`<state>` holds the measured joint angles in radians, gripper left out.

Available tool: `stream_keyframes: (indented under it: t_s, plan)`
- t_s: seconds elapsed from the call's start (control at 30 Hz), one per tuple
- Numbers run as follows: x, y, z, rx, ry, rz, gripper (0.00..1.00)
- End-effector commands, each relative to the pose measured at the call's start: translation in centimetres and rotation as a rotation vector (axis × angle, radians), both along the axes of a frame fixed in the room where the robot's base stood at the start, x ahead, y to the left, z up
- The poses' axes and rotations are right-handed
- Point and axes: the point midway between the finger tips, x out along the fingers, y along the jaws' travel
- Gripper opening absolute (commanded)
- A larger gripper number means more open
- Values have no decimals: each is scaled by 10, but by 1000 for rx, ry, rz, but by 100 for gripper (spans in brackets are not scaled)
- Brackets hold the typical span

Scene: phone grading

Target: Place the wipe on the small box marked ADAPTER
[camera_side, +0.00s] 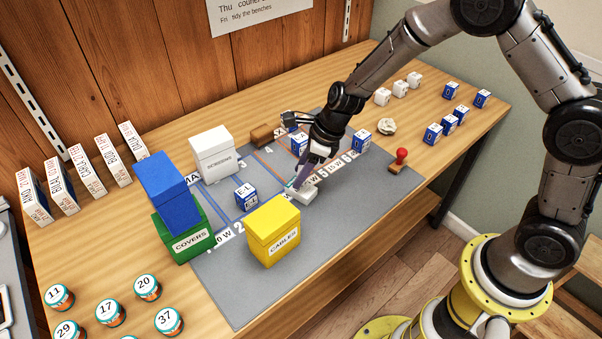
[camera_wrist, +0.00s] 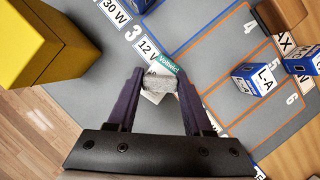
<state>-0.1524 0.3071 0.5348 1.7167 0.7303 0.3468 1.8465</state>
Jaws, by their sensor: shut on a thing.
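My gripper (camera_wrist: 158,88) is shut on a grey speckled wipe (camera_wrist: 161,86), which sits between its dark purple fingertips in the wrist view. A small white box with a teal strip (camera_wrist: 168,61) lies just beyond and beneath the wipe. Only the start of its printed word, like "AD", shows; the wipe covers the rest. In the side view my gripper (camera_side: 307,178) points down at this white box (camera_side: 302,193) on the grey mat. The wipe overlaps the box in the wrist view; I cannot tell whether they touch.
A yellow CABLES box (camera_side: 273,232) stands close at the left of my gripper. A blue-and-white box (camera_side: 246,195) and a white box (camera_side: 211,153) stand farther left. Another blue-and-white box (camera_wrist: 259,77) stands at the right in the wrist view. The mat's front (camera_side: 330,240) is clear.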

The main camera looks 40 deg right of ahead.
Motion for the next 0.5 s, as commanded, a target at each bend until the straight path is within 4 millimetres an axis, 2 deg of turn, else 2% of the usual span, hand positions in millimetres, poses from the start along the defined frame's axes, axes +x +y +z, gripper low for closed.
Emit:
stream_keyframes:
  t_s: [0.1,0.5]
  plan:
    - [1,0,-10,1,-2,0,0]
    - [0,0,-14,0,-2,1,0]
